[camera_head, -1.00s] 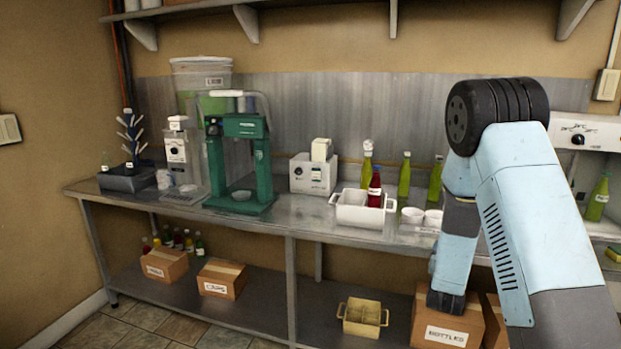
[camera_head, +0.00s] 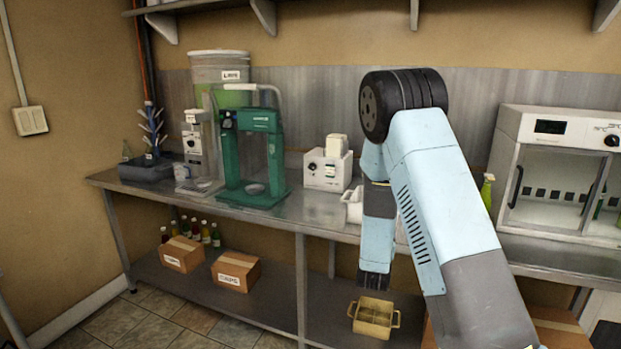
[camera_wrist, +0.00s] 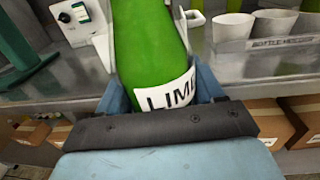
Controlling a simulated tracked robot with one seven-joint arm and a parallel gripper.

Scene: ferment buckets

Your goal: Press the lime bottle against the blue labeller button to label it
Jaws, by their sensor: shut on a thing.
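The lime bottle (camera_wrist: 150,45) is green with a white label reading "LIM…". It stands in my gripper (camera_wrist: 160,92) in the wrist view, between the blue-grey fingers, which are shut on it. Its top is out of frame. A white box-shaped machine (camera_head: 325,172) with a dark dial, apparently the labeller, stands on the steel counter, left of my arm. Part of a white machine with a dark dial shows at the upper left of the wrist view (camera_wrist: 78,20). I cannot make out a blue button.
A green press (camera_head: 226,160) stands left of the white machine. A white crate (camera_head: 352,207) is partly behind my arm. White cups (camera_wrist: 232,27) show in the wrist view. A glass-fronted cabinet (camera_head: 510,185) stands at right. Counter front (camera_head: 310,218) is clear near the white machine.

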